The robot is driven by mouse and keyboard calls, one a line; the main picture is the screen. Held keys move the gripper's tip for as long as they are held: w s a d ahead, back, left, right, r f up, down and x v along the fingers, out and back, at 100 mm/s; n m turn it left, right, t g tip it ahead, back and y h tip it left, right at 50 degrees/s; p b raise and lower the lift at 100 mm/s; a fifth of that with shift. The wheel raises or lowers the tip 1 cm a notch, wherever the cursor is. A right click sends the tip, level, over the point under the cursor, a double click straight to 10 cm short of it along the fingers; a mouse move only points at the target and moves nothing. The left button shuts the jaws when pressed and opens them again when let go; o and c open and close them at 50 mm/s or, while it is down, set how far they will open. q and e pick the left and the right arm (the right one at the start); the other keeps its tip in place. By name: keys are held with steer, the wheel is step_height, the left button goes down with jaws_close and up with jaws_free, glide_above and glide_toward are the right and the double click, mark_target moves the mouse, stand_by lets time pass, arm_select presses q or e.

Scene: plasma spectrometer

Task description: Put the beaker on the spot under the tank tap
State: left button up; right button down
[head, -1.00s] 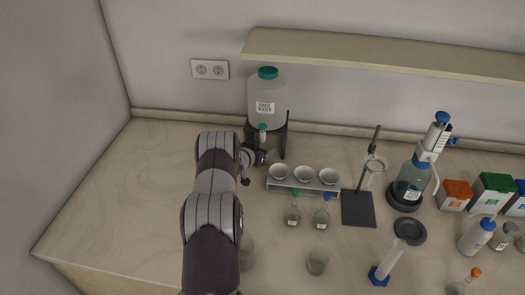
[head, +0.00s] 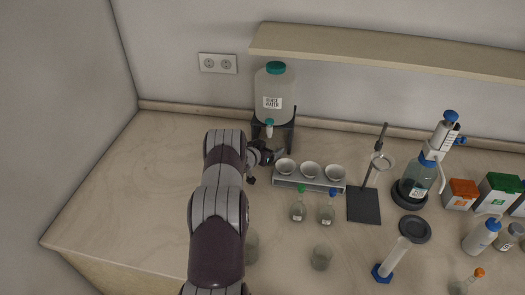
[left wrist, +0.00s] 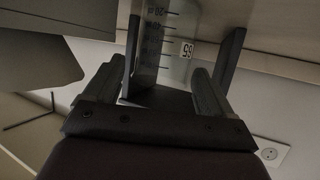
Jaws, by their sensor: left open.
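The tank (head: 274,93) is a clear jug with a teal cap on a dark stand (head: 290,134) against the back wall. Its tap (head: 269,130) points down at the front. My left gripper (head: 265,155) is just below and in front of the tap, at the stand. In the left wrist view the clear beaker (left wrist: 168,42), with graduation marks and a small label, stands between the spread fingers of that gripper (left wrist: 157,72). The beaker and the spot under the tap are hidden behind my gripper in the head view. My right gripper is out of view.
A rack with white bowls (head: 310,171) is close to the right of my gripper. Two stoppered flasks (head: 298,212), a clear glass (head: 321,257) and a ring stand (head: 363,204) are nearer or further right. The counter left of my arm is clear.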

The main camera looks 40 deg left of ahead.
arm_select(q)
steer(key=b+v, duration=0.1)
steer(key=v, duration=1)
steer(key=shift+s+r, duration=0.15)
steer(key=shift+s, duration=0.05)
